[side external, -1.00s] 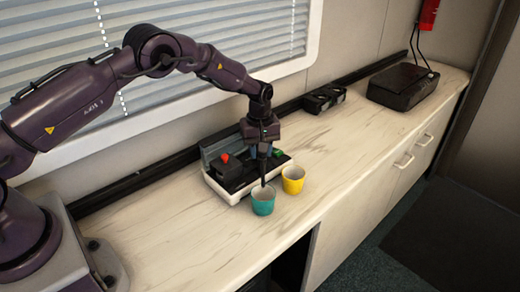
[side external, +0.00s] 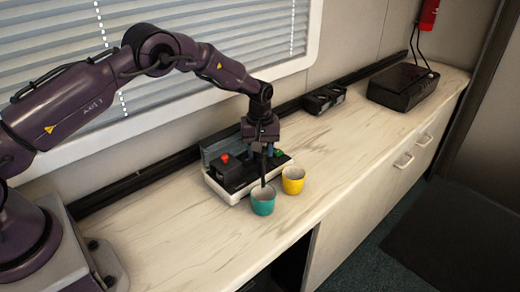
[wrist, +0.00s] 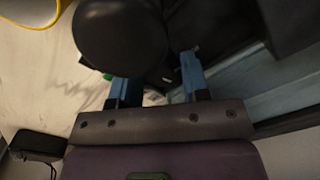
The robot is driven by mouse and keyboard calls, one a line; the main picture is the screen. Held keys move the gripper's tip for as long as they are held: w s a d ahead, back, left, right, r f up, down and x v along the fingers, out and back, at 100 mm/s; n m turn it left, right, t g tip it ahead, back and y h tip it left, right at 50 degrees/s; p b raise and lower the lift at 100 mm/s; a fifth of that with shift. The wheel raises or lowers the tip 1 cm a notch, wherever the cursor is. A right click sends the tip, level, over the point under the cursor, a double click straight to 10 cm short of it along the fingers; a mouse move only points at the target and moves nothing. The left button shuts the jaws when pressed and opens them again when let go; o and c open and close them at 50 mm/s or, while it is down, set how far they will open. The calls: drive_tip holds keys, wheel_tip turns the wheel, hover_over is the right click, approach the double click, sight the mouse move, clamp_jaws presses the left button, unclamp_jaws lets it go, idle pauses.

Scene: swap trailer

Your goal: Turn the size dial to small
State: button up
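The small machine (side external: 231,195) stands on the counter, with a white base, a dark body, a red knob (side external: 224,158) on the left and a green part (side external: 279,153) on the right. My gripper (side external: 260,153) points down over its middle. In the wrist view, its two blue fingers (wrist: 155,76) are apart, with dark machine parts behind and between them. I cannot make out the size dial for certain; a large dark rounded part (wrist: 122,38) covers much of that view. I cannot tell whether the fingers touch anything.
A teal cup (side external: 262,204) and a yellow cup (side external: 293,183) stand close in front of the machine. A dark box (side external: 403,87) and a small black item (side external: 323,100) lie farther right. The counter (side external: 160,225) is clear on the left.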

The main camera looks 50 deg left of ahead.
wheel_tip(320, 180, up, 13)
idle(0.6)
drive_tip(key=shift+d, duration=0.1)
wheel_tip(320, 180, down, 13)
drive_tip(key=n, duration=0.4)
drive_tip(key=shift+n, duration=0.3)
